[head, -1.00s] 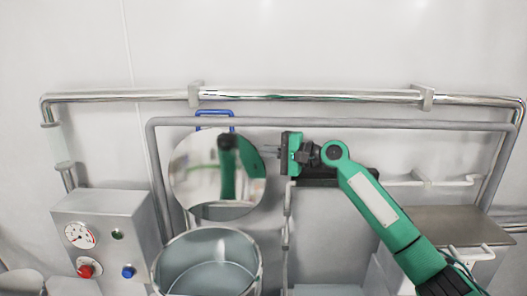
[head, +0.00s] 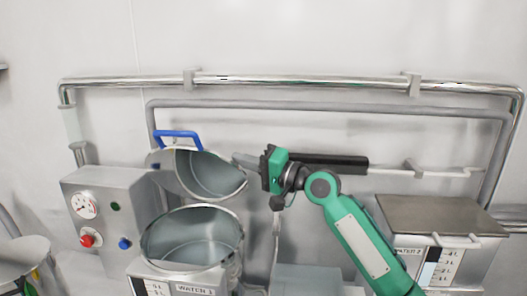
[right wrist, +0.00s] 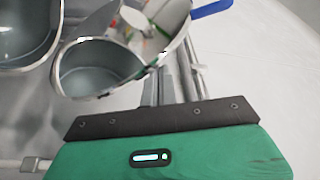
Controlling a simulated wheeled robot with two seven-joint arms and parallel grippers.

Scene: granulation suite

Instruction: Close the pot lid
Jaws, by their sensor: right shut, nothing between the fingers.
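The pot (head: 150,252) stands open at the lower left of the head view. Its round metal lid (head: 215,172) leans partly raised above and behind it, blue handle (head: 178,134) at the top. The lid's shiny underside mirrors the pot. My right gripper (head: 238,160) is shut and empty at the lid's right edge; I cannot tell whether it touches. In the right wrist view, the fingers (right wrist: 167,90) point at the lid (right wrist: 178,42), with its blue handle (right wrist: 210,8) at the top and the pot (right wrist: 28,40) at upper left. My left gripper is not in view.
A control box (head: 92,185) with a gauge and red and blue buttons stands left of the pot. Metal pipes (head: 300,82) run along the wall behind. A lidded box (head: 440,215) stands at the right. The wall above is clear.

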